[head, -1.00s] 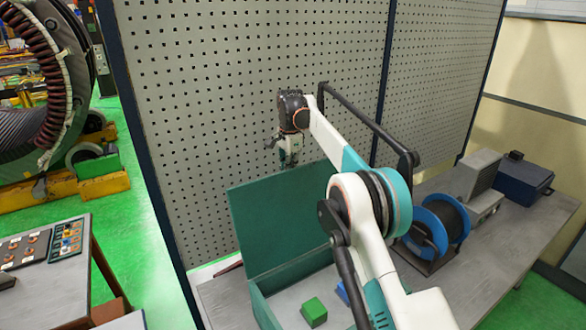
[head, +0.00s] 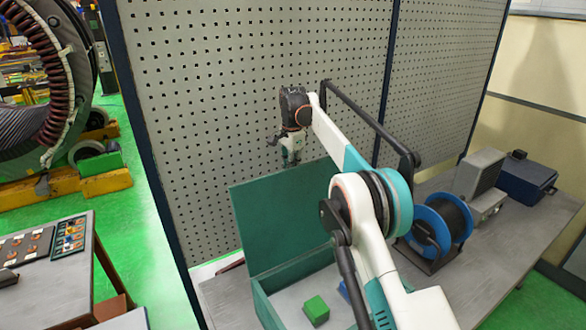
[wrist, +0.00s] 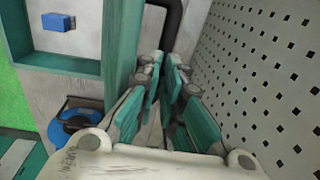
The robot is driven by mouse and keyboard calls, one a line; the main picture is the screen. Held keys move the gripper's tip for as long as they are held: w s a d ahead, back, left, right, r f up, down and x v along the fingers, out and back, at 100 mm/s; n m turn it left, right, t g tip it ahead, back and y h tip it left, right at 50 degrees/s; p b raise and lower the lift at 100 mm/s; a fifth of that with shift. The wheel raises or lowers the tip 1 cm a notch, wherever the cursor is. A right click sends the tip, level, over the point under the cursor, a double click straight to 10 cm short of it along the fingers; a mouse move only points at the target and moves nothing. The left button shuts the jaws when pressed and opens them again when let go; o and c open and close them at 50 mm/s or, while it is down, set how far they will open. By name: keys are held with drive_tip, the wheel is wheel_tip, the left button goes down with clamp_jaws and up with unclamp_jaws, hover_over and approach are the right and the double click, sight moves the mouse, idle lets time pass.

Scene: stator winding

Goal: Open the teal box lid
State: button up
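The teal box (head: 262,303) stands on the workbench with its lid (head: 280,220) raised, leaning up at the back near the pegboard. My gripper (head: 290,160) is at the lid's upper edge, on its pegboard side. In the wrist view the gripper's teal finger pads (wrist: 168,88) are a little apart with nothing visible between them. The lid (wrist: 119,45) is just left of the fingers there; whether they touch it I cannot tell. A green block (head: 315,310) lies inside the box. A blue block (wrist: 58,22) also lies inside, partly hidden by my arm in the head view.
The perforated pegboard (head: 230,100) rises close behind the lid and gripper. A blue wire spool (head: 440,228), a grey device (head: 480,180) and a dark blue case (head: 527,180) stand on the bench at right. A small table (head: 60,280) is at left.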

drive_tip(key=shift+o, duration=0.9)
drive_tip(key=shift+w+a+r, duration=0.3)
drive_tip(key=shift+a+r, duration=0.15)
drive_tip(key=shift+r, duration=0.2)
drive_tip(key=shift+w+a+r, duration=0.25)
drive_tip(key=shift+a+r, duration=0.15)
drive_tip(key=shift+r, duration=0.2)
wheel_tip(320, 180, up, 9)
drive_tip(key=s+d, duration=0.2)
drive_tip(key=shift+r, duration=0.2)
drive_tip(key=shift+d, duration=0.1)
